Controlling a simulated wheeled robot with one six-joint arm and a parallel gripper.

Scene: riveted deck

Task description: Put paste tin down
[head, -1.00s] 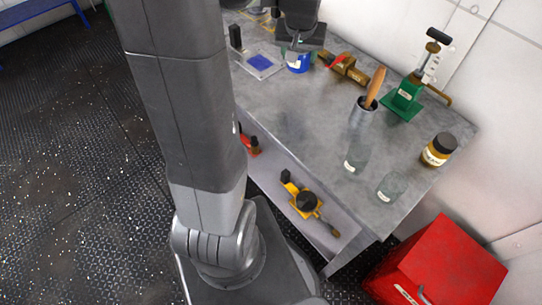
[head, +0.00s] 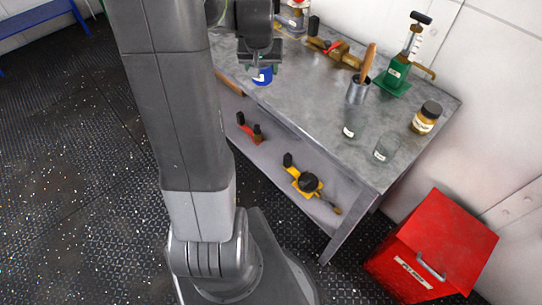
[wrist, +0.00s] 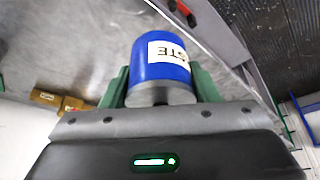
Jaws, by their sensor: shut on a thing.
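The paste tin (head: 263,76) is a small blue can with a white label. My gripper (head: 262,63) is shut on it, near the front edge of the grey metal workbench (head: 310,95). In the wrist view the tin (wrist: 160,62) sits between the green fingers of my gripper (wrist: 160,90), and part of its label reads "STE". I cannot tell how far the tin is above the bench top. My arm hides the back left of the bench.
Tools lie on the lower shelf (head: 275,155). A red box (head: 430,245) is on the floor. Mid-bench is clear.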

